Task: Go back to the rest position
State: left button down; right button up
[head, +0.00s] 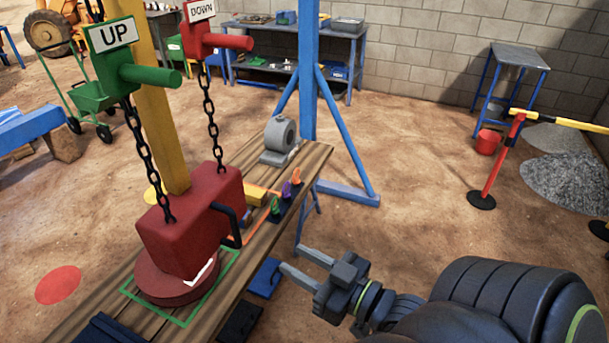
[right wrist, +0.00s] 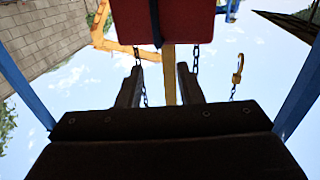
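My right gripper (head: 306,266) is in the lower middle of the head view, to the right of the wooden bench (head: 290,190). Its two fingers are spread apart with nothing between them. In the right wrist view its fingers (right wrist: 160,88) also stand apart and empty, with sky, chains and a yellow post beyond. A red block (head: 195,220) with a black handle hangs on two chains above a round red base (head: 172,283) on the bench. The right gripper is apart from both. My left gripper is not seen in the head view.
A green UP handle (head: 150,75) and a red DOWN handle (head: 225,41) hang over the bench. A blue frame post (head: 309,70) stands behind it. A grey rounded device (head: 280,135) and small coloured items (head: 286,190) sit on the bench. Open dirt floor (head: 410,190) lies right.

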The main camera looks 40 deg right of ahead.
jog(key=shift+s, duration=0.15)
dwell(0.5)
jog(key=s+d+f+m+g+h, duration=0.1)
jog(key=d+f+g+h, duration=0.15)
jog(key=f, duration=1.05)
jog(key=s+d+f+m+g+h, duration=0.1)
jog(key=d+f+g, duration=0.25)
jog(key=f, duration=0.85)
jog(key=s+d+f+m+g+h, duration=0.15)
jog(key=d+f, duration=0.25)
jog(key=f, duration=0.9)
jog(key=s+a+f+g, duration=0.3)
jog(key=s+f+g, duration=0.1)
jog(key=s+f, duration=0.6)
jog(key=s+a+f+g, duration=0.3)
jog(key=s+f+g, duration=0.2)
jog(key=s+f, duration=0.6)
jog(key=shift+a+n+y, duration=0.3)
jog(key=shift+a+n, duration=0.05)
jog(key=shift+f, duration=0.1)
